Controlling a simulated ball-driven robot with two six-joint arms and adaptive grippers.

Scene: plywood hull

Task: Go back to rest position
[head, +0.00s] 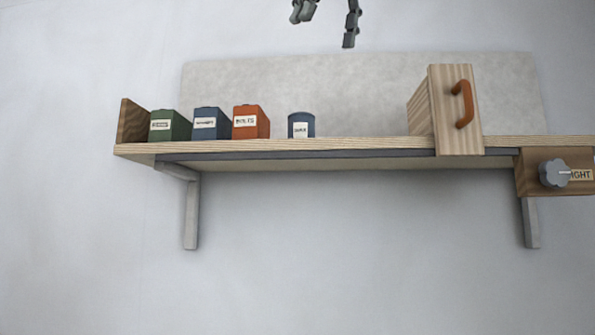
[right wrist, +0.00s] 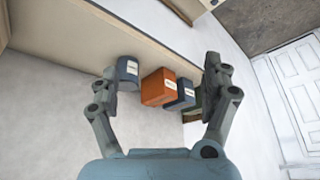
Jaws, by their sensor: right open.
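My right gripper (head: 322,32) shows at the top edge of the head view, above the shelf, with its two fingers spread apart and nothing between them. In the right wrist view the same gripper (right wrist: 162,72) has its fingers wide open, with shelf items showing beyond them. It does not appear to touch anything. The rest of my right arm is outside the head view. My left gripper is in neither view.
A wall shelf (head: 300,146) carries a green box (head: 170,125), a blue box (head: 211,124), an orange box (head: 250,122) and a dark blue can (head: 301,125). A wooden block with an orange handle (head: 462,104) stands right. A knob (head: 555,173) sits below. The wall underneath is clear.

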